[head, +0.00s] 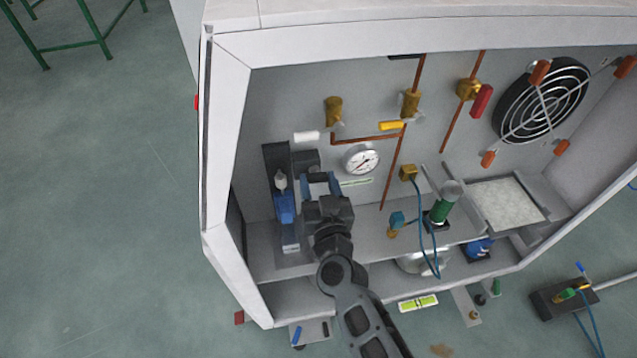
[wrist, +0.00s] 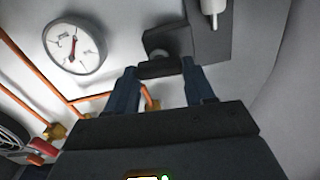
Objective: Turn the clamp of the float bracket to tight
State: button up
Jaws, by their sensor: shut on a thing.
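My gripper (head: 320,184) reaches into the open cabinet at its left side. In the wrist view its two blue fingers (wrist: 162,85) are set apart, one at each end of a dark bar-like clamp (wrist: 160,70), and are shut on it. The clamp sits on a dark block (head: 306,159), the head of the float bracket, beside a tall dark upright plate (head: 276,158). A white cylindrical part (wrist: 213,8) hangs from the bracket in the wrist view. In the head view the clamp is mostly hidden by my gripper. Its tightness cannot be told.
A round gauge (head: 361,159) is close to the right of my gripper. A blue part (head: 285,208) stands close to its left. Copper pipes with valves, a green-banded cylinder (head: 445,203) and a fan (head: 541,100) lie farther right. The cabinet's left wall (head: 222,140) bounds the space.

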jog(key=m, duration=0.4)
jog(key=shift+d, duration=0.1)
jog(key=m, duration=0.4)
jog(key=shift+f+m, duration=0.15)
jog(key=shift+m, duration=0.25)
jog(key=m, duration=0.4)
jog(key=shift+d+b, duration=0.1)
jog(key=shift+b, duration=0.3)
jog(key=shift+f+m+b, duration=0.15)
jog(key=shift+m+b, duration=0.15)
jog(key=shift+m, duration=1.7)
jog(key=o, duration=1)
jog(key=shift+o, duration=0.2)
jog(key=v, duration=0.7)
jog(key=shift+s+p, duration=0.35)
jog(key=shift+p, duration=0.1)
